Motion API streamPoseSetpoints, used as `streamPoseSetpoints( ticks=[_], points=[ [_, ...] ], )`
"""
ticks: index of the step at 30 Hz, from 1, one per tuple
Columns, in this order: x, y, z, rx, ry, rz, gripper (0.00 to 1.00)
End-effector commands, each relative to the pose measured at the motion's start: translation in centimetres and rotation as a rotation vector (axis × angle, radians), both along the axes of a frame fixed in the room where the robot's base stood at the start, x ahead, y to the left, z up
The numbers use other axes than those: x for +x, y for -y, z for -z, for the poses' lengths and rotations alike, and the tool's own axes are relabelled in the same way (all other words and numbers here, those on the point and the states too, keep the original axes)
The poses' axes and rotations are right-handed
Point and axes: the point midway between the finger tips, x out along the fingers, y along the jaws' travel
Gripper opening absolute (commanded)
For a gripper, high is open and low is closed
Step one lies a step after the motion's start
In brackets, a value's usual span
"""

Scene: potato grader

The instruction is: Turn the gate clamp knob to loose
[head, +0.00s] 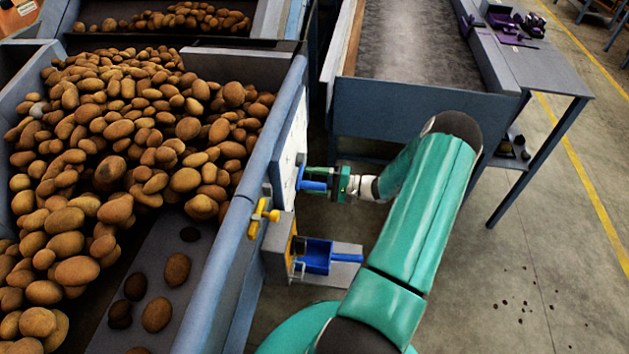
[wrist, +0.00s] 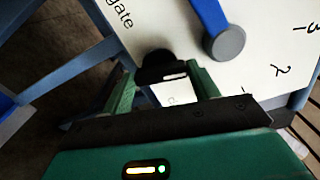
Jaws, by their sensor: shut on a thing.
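The black knob (wrist: 160,64), with a pale mark on its edge, stands on a white panel (wrist: 130,25) lettered "gate". In the wrist view my gripper (wrist: 166,80) has its two green fingers on either side of the knob and is shut on it. In the head view my gripper (head: 318,178) reaches left to the white panel (head: 290,150) on the grader's side. The knob cannot be made out there. The knob's setting cannot be read.
A blue lever (wrist: 208,18) with a grey round end sits close right of the knob; it shows in the head view (head: 312,186) by my gripper. Potatoes (head: 120,140) fill the hopper left.

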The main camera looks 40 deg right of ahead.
Motion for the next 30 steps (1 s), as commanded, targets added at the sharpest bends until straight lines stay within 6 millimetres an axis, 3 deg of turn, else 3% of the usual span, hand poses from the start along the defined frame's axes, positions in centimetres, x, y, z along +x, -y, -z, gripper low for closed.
streamPoseSetpoints(
  ticks=[12,28,29,30],
  points=[
    [0.02,0.15,0.11,-0.161,0.119,0.004,0.37],
    [0.01,0.15,0.10,-0.181,0.135,0.003,0.37],
    [0.01,0.15,0.10,-0.181,0.135,0.003,0.64],
    [0.01,0.15,0.09,-0.181,0.135,0.003,0.72]
  ],
)
